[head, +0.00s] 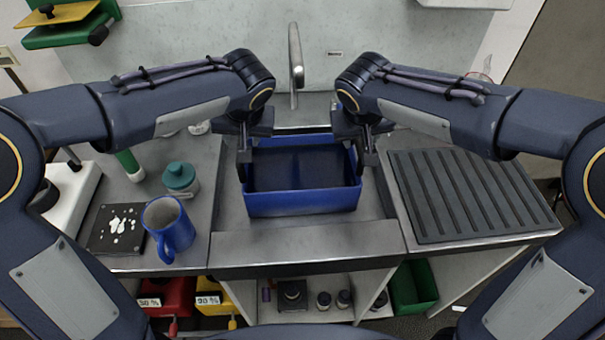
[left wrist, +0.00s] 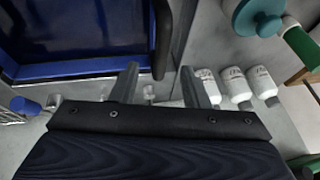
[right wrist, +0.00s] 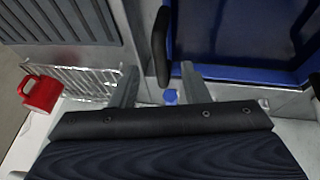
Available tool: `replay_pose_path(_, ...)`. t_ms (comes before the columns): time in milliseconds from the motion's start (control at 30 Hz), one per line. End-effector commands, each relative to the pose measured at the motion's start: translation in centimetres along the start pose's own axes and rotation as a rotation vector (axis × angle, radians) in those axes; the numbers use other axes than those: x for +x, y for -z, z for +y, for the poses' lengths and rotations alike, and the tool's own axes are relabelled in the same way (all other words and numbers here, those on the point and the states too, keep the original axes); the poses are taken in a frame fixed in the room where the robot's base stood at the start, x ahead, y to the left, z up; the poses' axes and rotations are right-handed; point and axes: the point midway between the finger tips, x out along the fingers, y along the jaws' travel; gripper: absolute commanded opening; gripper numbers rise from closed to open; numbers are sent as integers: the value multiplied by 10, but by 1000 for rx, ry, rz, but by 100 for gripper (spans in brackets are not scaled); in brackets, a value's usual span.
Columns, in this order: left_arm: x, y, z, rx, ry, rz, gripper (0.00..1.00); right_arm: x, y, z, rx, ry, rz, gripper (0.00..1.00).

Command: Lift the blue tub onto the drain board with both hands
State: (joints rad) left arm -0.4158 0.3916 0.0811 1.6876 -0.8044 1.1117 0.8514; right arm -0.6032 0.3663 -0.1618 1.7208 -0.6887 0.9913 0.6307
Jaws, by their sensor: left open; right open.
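The blue tub (head: 302,203) sits upright in the sink area at the middle of the counter and looks empty inside. The dark grey ribbed drain board (head: 470,190) lies on the counter to its right, with nothing on it. My left gripper (head: 243,160) is open at the tub's left end, and the tub's edge shows in the left wrist view (left wrist: 85,68). My right gripper (head: 368,155) is open at the tub's right end, and the tub shows in the right wrist view (right wrist: 235,75). I cannot tell whether the fingers touch the tub or its dark handles.
A blue mug (head: 170,229), a dark square plate (head: 115,228) with white bits and a teal-lidded jar (head: 180,178) stand left of the sink. A tap (head: 295,65) rises behind the tub. A red mug (right wrist: 42,93) stands by a wire rack (right wrist: 80,82).

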Motion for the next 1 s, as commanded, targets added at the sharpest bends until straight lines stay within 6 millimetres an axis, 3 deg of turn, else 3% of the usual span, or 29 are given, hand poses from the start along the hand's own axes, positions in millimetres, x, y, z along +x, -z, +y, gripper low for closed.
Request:
replay_pose_path(500,68,-1,-1,0,1,-4,42,68,-1,1,0,-1,-4,42)
replay_pose_path(933,76,-1,0,0,0,-2,42,76,-1,0,0,0,-2,42)
replay_pose_path(1000,76,-1,0,0,0,-2,32,76,-1,0,0,0,-2,32)
